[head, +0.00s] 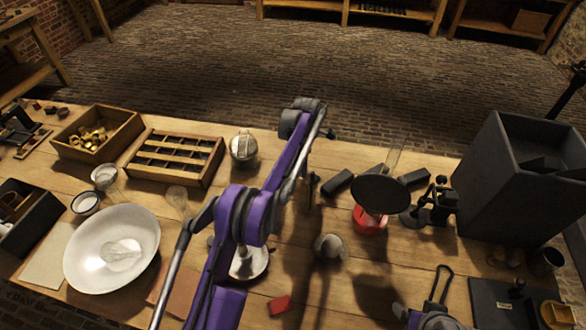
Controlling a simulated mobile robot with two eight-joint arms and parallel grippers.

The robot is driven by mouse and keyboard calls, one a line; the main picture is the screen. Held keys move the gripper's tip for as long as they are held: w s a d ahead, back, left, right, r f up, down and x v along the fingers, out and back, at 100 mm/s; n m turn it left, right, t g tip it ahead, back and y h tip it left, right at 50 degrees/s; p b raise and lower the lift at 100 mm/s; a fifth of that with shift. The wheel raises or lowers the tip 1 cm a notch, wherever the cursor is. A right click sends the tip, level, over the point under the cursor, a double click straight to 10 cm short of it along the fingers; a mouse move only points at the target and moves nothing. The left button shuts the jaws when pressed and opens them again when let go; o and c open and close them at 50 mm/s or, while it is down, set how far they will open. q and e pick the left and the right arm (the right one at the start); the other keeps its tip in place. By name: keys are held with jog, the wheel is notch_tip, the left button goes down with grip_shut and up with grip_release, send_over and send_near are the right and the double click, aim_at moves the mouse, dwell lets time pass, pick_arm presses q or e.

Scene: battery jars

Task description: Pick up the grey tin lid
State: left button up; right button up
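A round, shallow grey metal piece (259,262) lies on the table at lower centre, partly hidden behind my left arm. It looks like the grey tin lid, but I cannot be sure. A small grey rounded piece (329,246) sits to its right. My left arm, purple and grey, reaches up across the middle of the table. Its fingers cannot be made out, and no held object shows. Only a grey part of my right arm shows at the bottom edge, right of centre; its gripper is out of view.
A white bowl (142,228) stands at left, with a divided wooden tray (217,170) behind it. A metal-topped jar (243,148) is at back centre. A dark disc (380,194) stands above a red base (368,222). A large dark box (487,181) blocks the right. A red block (279,305) lies in front.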

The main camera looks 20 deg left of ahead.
pick_arm(q)
jog(key=shift+f, duration=0.5)
jog(key=shift+c, duration=0.2)
